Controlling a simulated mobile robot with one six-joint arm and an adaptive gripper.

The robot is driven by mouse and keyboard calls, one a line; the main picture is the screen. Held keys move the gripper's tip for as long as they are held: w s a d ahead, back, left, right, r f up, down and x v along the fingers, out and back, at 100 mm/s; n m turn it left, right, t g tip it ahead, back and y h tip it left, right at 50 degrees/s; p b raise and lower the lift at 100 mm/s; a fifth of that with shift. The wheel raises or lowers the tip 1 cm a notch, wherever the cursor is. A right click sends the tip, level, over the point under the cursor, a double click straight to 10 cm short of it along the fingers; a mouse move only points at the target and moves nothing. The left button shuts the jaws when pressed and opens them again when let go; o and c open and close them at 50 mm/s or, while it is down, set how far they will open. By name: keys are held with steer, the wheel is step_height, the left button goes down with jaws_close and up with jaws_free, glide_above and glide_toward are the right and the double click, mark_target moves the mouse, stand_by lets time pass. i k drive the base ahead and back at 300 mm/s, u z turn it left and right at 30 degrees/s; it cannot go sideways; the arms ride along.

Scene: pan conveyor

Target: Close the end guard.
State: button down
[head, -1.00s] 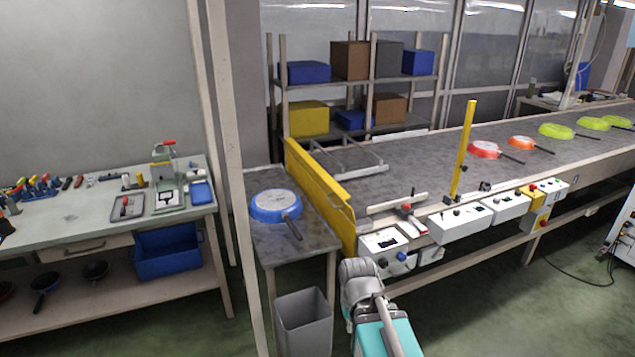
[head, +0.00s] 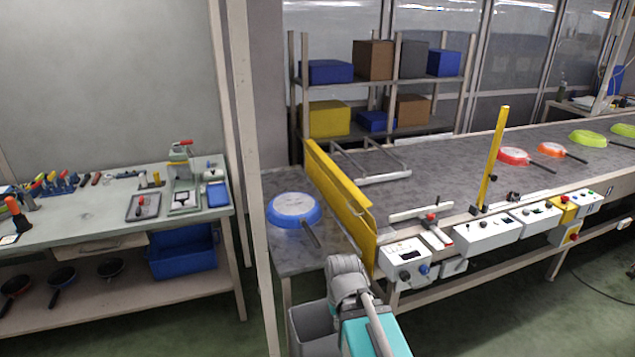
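A long yellow panel (head: 338,199), which looks like the end guard, stands on edge across the near left end of the conveyor (head: 455,165). A handle shows near its right end. I cannot tell whether it is latched. Part of my arm shows at the bottom, in front of the panel's near end, with a grey joint and a teal link. My gripper is not in view.
A blue pan (head: 293,209) lies on the side table (head: 285,258) left of the panel, over a grey bin (head: 308,330). A yellow post (head: 493,160) rises from the conveyor's front edge. Control boxes (head: 404,258) line that edge. Several coloured pans lie farther right.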

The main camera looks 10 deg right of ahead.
mark_target(359, 201)
steer(key=u, duration=0.1)
steer(key=i, duration=1.05)
steer(key=z, duration=0.4)
